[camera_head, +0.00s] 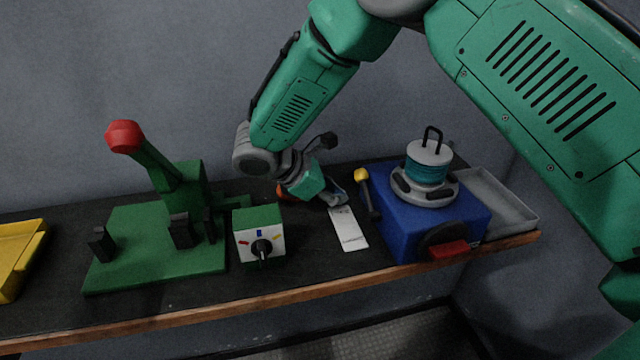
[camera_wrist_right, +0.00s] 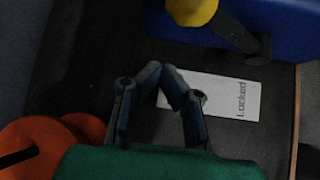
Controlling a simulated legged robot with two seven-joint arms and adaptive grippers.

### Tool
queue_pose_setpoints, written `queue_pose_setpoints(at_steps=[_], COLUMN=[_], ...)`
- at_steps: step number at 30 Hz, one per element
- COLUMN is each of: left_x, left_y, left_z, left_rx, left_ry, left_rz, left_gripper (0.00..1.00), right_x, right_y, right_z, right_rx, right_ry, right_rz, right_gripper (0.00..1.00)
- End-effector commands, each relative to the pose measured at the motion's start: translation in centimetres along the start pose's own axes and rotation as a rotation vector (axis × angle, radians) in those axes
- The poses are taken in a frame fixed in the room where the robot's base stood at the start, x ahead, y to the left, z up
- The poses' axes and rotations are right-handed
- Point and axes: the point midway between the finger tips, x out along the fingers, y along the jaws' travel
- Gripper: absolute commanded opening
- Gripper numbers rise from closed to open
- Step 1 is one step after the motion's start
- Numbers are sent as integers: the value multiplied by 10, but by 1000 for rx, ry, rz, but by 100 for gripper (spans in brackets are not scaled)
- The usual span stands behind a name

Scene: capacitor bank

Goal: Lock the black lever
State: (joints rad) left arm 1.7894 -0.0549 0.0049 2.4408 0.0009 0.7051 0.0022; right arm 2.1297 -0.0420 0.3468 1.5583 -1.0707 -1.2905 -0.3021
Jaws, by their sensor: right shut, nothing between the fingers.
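The black lever (camera_head: 369,200) with a yellow knob (camera_head: 361,175) stands against the left side of the blue box (camera_head: 400,222). In the right wrist view the lever (camera_wrist_right: 236,34) and its yellow knob (camera_wrist_right: 191,9) are at the top right. A white label (camera_head: 349,229) lies beside it; the word "Locked" is readable on the label in the wrist view (camera_wrist_right: 220,96). My right gripper (camera_head: 338,198) is shut and empty, left of the lever and apart from it. Its fingertips (camera_wrist_right: 162,72) meet over the label's end. My left gripper is not in view.
A green box with a rotary switch (camera_head: 260,216) and a green stand with a red-knobbed lever (camera_head: 124,137) are to the left. A reel (camera_head: 430,153) sits on the blue box. A grey tray (camera_head: 520,213) is at right. An orange-red object (camera_wrist_right: 40,140) lies near my gripper.

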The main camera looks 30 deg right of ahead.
Motion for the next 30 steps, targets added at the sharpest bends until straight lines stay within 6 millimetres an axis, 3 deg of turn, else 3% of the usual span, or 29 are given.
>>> queue_pose_setpoints(at_steps=[1, 3, 9, 30], left_x=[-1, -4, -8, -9], left_y=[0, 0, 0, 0], left_z=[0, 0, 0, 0], left_rx=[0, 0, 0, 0], left_ry=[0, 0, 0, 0], left_rz=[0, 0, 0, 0], left_gripper=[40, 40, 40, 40], right_x=[7, -2, -8, -9], right_y=[-1, 0, -1, 2], right_z=[2, 17, 35, 44], right_rx=[-1, 2, 0, 31], right_ry=[2, 3, 2, -1], right_rz=[-4, 1, 1, 34], right_gripper=[0, 0, 0, 0])
